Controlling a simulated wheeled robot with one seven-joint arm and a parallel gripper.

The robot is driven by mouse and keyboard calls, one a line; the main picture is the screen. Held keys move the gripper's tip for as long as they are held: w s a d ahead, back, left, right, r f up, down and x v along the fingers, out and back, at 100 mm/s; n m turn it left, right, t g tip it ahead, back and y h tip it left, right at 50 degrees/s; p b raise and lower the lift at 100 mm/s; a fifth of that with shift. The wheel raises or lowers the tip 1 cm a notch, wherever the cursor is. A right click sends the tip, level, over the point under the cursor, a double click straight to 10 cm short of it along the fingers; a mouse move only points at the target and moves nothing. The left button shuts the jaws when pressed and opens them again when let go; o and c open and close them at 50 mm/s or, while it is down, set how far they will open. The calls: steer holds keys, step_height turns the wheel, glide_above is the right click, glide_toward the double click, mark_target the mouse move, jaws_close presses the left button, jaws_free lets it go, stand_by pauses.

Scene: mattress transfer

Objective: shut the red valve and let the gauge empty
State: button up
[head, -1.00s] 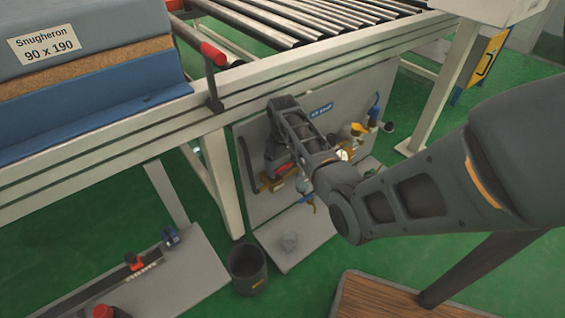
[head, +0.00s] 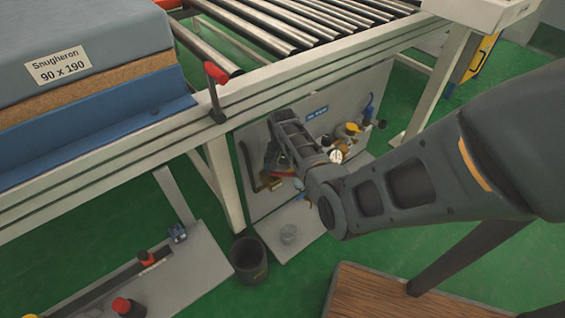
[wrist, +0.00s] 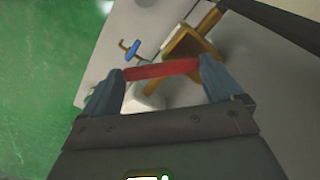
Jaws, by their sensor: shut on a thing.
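The red valve's bar handle (wrist: 160,69) lies between the two blue-grey fingers of my gripper (wrist: 162,76) in the wrist view, and the fingers are shut on it. In the head view my gripper (head: 277,166) reaches down to the grey panel under the conveyor, and a little of the red handle (head: 284,173) shows beside it. A small round white dial, seemingly the gauge (head: 336,156), shows just right of my wrist. Its needle is too small to read. My arm hides part of the panel.
Brass pipework (wrist: 188,45) and a blue tap handle (wrist: 133,50) sit close to my fingers. A yellow fitting (head: 352,128) is on the panel's right. The conveyor frame (head: 150,150) is overhead.

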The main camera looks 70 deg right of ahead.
steer(key=m+p, duration=0.1)
steer(key=m, duration=0.1)
steer(key=a+m+p, duration=0.1)
steer(key=m, duration=0.1)
steer(key=shift+a+r+m, duration=0.15)
steer(key=shift+a+m, duration=0.05)
steer(key=shift+m, duration=0.1)
steer(key=shift+w+a+m+p, duration=0.1)
steer(key=shift+a+m+p, duration=0.15)
steer(key=shift+m, duration=0.5)
steer(key=shift+w+a+m+p, duration=0.15)
steer(key=shift+m+p, duration=0.1)
steer(key=shift+m, duration=0.55)
steer(key=shift+a+m+p, duration=0.2)
steer(key=shift+m+p, duration=0.05)
steer(key=shift+m, duration=0.5)
steer(key=o, duration=1.2)
steer(key=shift+c, duration=0.2)
step_height(320, 180, up, 8)
steer(key=p, duration=0.2)
steer(key=shift+f, duration=0.25)
